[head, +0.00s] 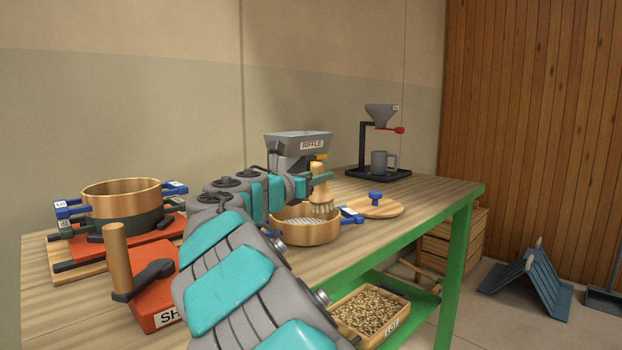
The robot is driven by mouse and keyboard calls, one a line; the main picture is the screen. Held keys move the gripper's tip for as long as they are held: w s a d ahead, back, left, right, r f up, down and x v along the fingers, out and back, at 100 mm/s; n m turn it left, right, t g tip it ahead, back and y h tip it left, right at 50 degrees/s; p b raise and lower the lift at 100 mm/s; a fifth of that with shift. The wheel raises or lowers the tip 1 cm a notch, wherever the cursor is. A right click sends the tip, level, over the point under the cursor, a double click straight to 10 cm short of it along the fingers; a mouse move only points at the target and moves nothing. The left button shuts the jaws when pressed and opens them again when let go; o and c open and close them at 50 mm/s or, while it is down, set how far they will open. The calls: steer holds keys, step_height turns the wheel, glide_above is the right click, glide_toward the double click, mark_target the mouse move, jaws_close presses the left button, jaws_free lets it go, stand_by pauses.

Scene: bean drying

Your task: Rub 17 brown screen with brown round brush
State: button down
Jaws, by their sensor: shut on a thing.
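My gripper (312,178) is shut on a round brush (320,193) with a brown wooden body and pale bristles pointing down. The brush is upright over a brown round screen (308,236) on the table. The screen has a wooden rim, pale mesh and a blue clip at its right. The bristles are at or just above the mesh; I cannot tell whether they touch. My arm hides the left part of the screen. No number on it is readable.
A wooden ring on a dark one (122,200) sits on the orange shaker (158,312) at left. A grey riffle hopper (298,146) stands behind my gripper. A wooden lid (390,210) with a blue knob lies right of the screen. The table (440,192) is clear toward the right edge.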

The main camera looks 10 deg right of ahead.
steer(key=shift+w+d+r, duration=0.1)
steer(key=shift+w+d, duration=0.05)
steer(key=shift+d, duration=0.6)
steer(key=shift+s+d+r, duration=0.1)
steer(key=shift+s+d, duration=0.05)
steer(key=shift+s, duration=0.6)
steer(key=s+a, duration=0.2)
steer(key=a, duration=0.8)
steer(key=shift+s+a+r, duration=0.15)
steer(key=shift+a+r, duration=0.1)
step_height(320, 180, up, 6)
stand_by(0.5)
steer(key=shift+r, duration=0.1)
step_height(320, 180, up, 3)
steer(key=shift+f, duration=0.1)
stand_by(0.5)
